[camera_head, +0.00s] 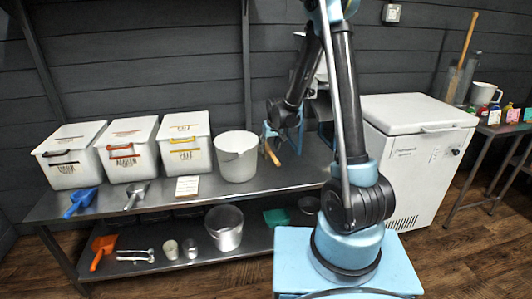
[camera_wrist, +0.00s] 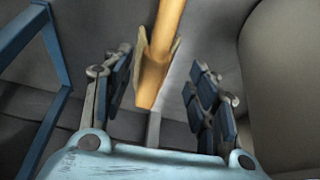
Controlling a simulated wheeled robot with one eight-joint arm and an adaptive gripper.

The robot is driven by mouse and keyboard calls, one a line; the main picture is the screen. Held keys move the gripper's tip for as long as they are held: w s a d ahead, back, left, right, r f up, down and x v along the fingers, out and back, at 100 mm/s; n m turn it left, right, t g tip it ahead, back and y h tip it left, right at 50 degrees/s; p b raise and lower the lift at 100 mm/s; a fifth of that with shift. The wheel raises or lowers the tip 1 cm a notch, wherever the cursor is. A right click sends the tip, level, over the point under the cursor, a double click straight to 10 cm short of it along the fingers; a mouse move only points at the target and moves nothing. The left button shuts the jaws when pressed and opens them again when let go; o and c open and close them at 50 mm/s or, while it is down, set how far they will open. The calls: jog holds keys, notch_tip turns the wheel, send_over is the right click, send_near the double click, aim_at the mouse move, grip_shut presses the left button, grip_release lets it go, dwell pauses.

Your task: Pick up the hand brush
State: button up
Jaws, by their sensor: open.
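A wooden piece that looks like the hand brush's handle (camera_head: 272,154) shows on the steel bench, right of the white bucket. In the wrist view the light brown wooden handle (camera_wrist: 168,38) runs down from the top edge into the space between my fingers. My gripper (camera_wrist: 160,88) is open, with one finger on each side of the wood and a visible gap on both sides. In the head view my gripper (camera_head: 269,133) points down just above the handle, beside the bucket. The bristles cannot be made out in either view.
A white bucket (camera_head: 237,157) stands close to the left of my gripper. A blue frame (camera_head: 297,137) stands close to its right and shows at the wrist view's left (camera_wrist: 52,62). White lidded bins (camera_head: 185,144) and scoops (camera_head: 80,200) occupy the bench's left. A white chest (camera_head: 418,140) stands right.

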aim_at(269, 150)
jog(key=x, duration=0.3)
jog(key=shift+w+d, duration=0.1)
jog(key=shift+d, duration=0.15)
jog(key=shift+x, duration=0.85)
jog(key=c, duration=1.3)
jog(key=shift+o, duration=0.2)
jog(key=shift+r, duration=0.1)
jog(key=shift+r, duration=4.95)
